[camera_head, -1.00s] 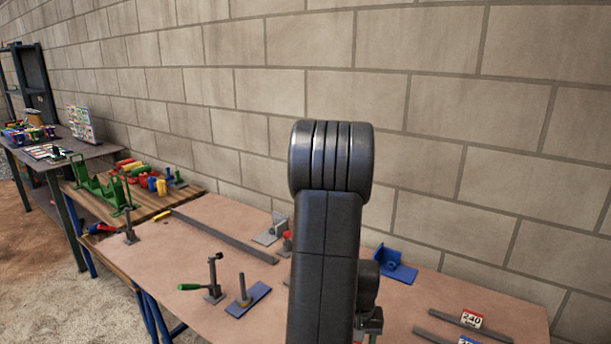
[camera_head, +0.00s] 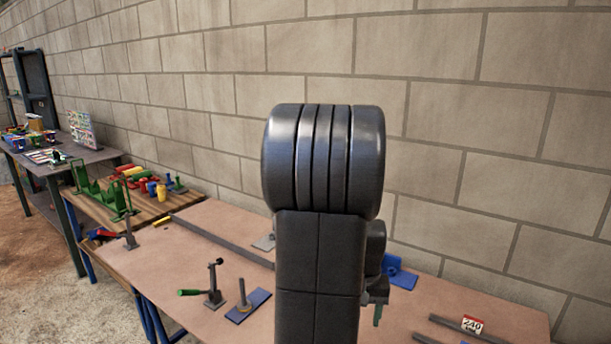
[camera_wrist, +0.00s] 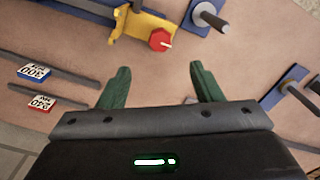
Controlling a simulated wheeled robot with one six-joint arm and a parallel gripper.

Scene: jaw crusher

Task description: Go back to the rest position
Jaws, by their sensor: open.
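My gripper (camera_wrist: 158,88) shows in the wrist view with its two green fingers spread wide apart. Nothing is between the fingers except bare brown tabletop behind them. In the head view my dark arm stands upright in front of the workbench (camera_head: 215,225) and hides its middle. Only a small green piece of the gripper shows at the arm's right side, over the bench.
On the bench are a green-handled clamp (camera_head: 212,290), a blue plate with a post (camera_head: 247,305), a blue bracket (camera_head: 402,276) and a "240" tag (camera_head: 472,325). The wrist view shows a yellow fixture with a red knob (camera_wrist: 160,39). A block wall (camera_head: 440,130) stands behind.

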